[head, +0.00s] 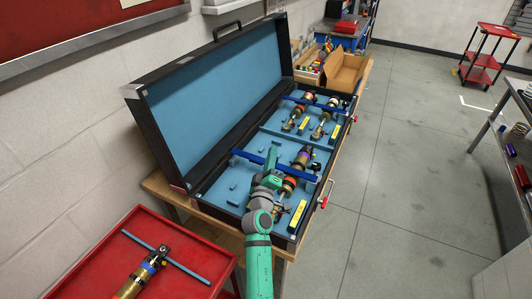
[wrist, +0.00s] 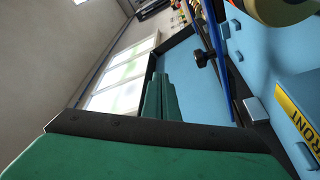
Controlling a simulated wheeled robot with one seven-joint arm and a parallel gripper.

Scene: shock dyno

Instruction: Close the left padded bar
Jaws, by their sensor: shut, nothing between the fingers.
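The case lid (head: 215,85) stands open on the left. A second blue bar (head: 293,99) crosses the far compartment. A yellow label (head: 297,217) lies near the case front. A red cart (head: 85,265) stands at the near left.

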